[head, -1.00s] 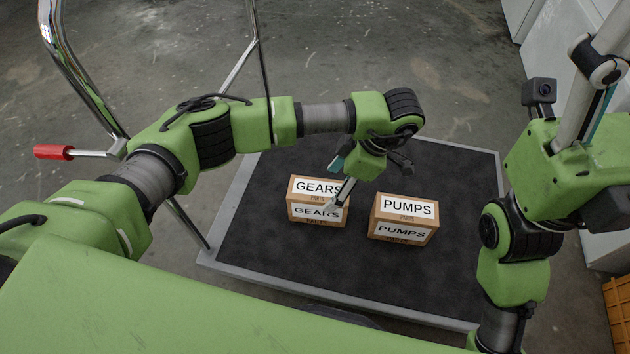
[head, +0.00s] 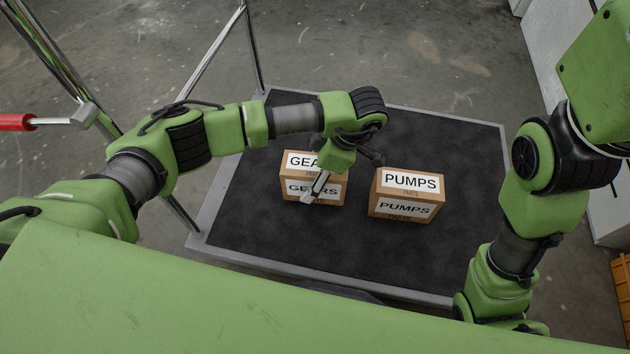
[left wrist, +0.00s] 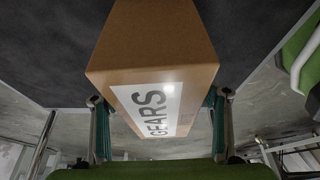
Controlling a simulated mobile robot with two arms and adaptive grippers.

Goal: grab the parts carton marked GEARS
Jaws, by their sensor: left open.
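The brown carton with white GEARS labels (head: 297,190) sits on the dark cart top (head: 270,237), left of the carton marked PUMPS (head: 405,197). My left gripper (head: 309,198) is open at the GEARS carton and hides part of its labels. In the left wrist view the GEARS carton (left wrist: 155,60) shows between the two fingers of my left gripper (left wrist: 158,125), one on each side. Whether the fingers touch the carton cannot be told. My right arm is at the right of the head view, but its gripper is out of view.
The cart top has a grey raised rim (head: 215,207) and bare room in front of and behind the cartons. The PUMPS carton stands close to the right of the GEARS carton. A chrome handle with a red grip (head: 15,122) is at the left.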

